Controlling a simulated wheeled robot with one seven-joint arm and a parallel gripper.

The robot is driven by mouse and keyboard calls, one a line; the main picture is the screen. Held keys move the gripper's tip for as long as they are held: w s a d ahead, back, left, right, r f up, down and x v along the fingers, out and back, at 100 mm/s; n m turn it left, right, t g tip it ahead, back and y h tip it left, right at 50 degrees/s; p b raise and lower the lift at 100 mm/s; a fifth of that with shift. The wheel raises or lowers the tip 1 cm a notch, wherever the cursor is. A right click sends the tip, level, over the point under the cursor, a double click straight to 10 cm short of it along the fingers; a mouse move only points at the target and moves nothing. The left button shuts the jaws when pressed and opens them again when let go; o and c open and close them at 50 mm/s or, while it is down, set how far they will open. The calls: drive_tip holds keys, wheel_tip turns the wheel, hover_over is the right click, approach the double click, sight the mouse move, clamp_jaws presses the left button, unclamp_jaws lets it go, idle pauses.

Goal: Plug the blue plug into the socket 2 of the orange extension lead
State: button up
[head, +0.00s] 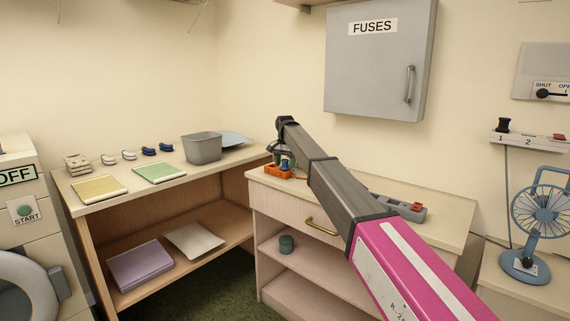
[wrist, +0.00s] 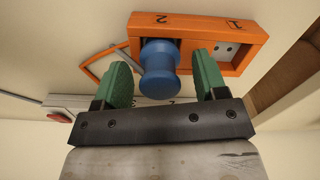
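The orange extension lead (wrist: 232,65) lies on the cabinet top, with sockets marked 1 and 2. In the head view the lead (head: 279,174) is small and partly covered by my gripper (head: 284,160). The blue plug (wrist: 160,72) stands at socket 2 in the wrist view and hides most of it. Whether it is fully seated I cannot tell. Socket 1 is empty. My gripper (wrist: 162,75) is open, its green fingers on either side of the plug with a gap on each side.
A grey power strip (head: 408,211) with a red switch lies further right on the cabinet top (head: 445,225). A grey bin (head: 202,149) stands on the left bench. A blue fan (head: 540,215) is at the far right. The fuse box (head: 375,65) hangs above.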

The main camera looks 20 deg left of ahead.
sight(285, 160)
wheel_tip(285, 160, up, 10)
drive_tip(key=shift+r, duration=0.4)
idle(0.4)
